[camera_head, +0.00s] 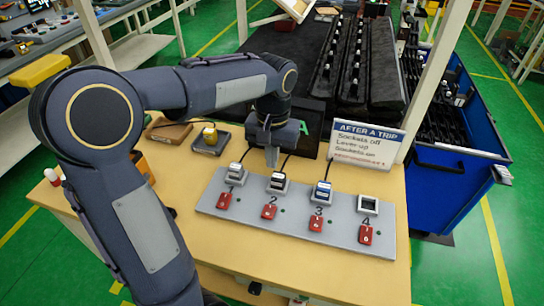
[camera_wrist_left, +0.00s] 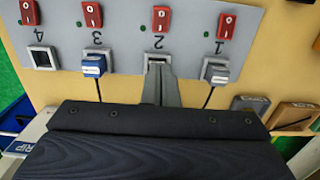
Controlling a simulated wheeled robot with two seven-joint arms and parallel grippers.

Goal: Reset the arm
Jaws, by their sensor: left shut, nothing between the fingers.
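My left arm comes in from the left, and its gripper (camera_head: 271,158) points down over the back edge of a grey socket panel (camera_head: 300,212). The fingers are shut and empty. In the left wrist view the closed fingers (camera_wrist_left: 159,80) reach toward the plug in socket 2 (camera_wrist_left: 158,59) and partly cover it; whether they touch it I cannot tell. Socket 4 (camera_head: 368,205) is empty. A red switch stands before each socket. My right gripper is not in view.
A sign headed "AFTER A TRIP" (camera_head: 365,143) stands behind the panel at right. Two small blocks, one grey (camera_head: 210,139) and one brown (camera_head: 168,131), lie at the back left. A blue bin (camera_head: 450,190) stands right of the wooden table. The table front is clear.

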